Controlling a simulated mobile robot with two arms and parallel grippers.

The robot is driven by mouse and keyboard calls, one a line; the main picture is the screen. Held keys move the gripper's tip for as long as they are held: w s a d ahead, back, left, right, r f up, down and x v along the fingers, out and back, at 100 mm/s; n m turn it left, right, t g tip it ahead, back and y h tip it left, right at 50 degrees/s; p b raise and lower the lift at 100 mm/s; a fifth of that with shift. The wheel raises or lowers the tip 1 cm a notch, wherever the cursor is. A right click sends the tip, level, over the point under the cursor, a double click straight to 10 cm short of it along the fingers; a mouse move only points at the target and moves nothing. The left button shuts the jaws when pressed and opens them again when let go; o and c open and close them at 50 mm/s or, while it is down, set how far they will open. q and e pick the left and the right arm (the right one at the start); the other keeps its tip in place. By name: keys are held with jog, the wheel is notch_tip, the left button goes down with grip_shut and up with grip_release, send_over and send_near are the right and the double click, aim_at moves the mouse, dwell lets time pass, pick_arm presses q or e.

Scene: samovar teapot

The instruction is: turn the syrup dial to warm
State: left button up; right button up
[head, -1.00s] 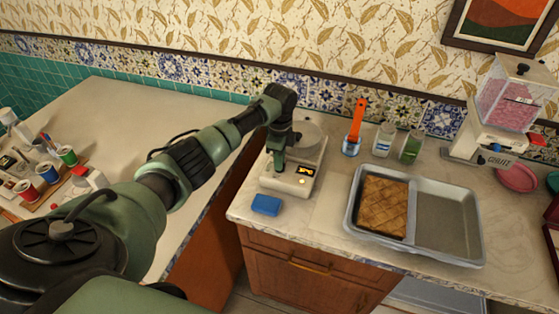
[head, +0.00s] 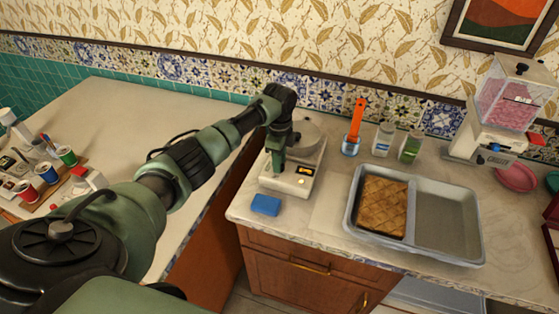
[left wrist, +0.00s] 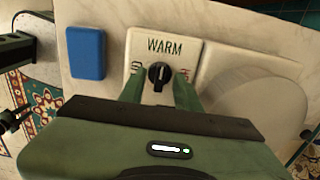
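The syrup dial is a black knob (left wrist: 159,75) on a cream panel lettered WARM above it in the left wrist view. Small marks flank the knob, partly hidden by my fingers. The knob looks upright, with a pale line on it; I cannot tell surely which end points. My left gripper (left wrist: 159,86) has its green fingers apart, one on each side of the knob, with visible gaps. In the head view my left gripper (head: 278,168) is over the cream warmer (head: 290,183), hiding its dial. My right gripper is not in view.
A blue block (head: 265,205) lies just in front of the warmer. A round pale plate or pot (head: 307,137) sits behind the gripper. A jar with an orange-handled brush (head: 355,125), two bottles and a grey tray (head: 447,225) with a brown pastry stand to the right.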

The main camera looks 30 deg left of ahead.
pick_arm(q)
notch_tip(320, 180, up, 8)
jog(key=shift+f+b, duration=0.1)
jog(key=shift+b, duration=0.8)
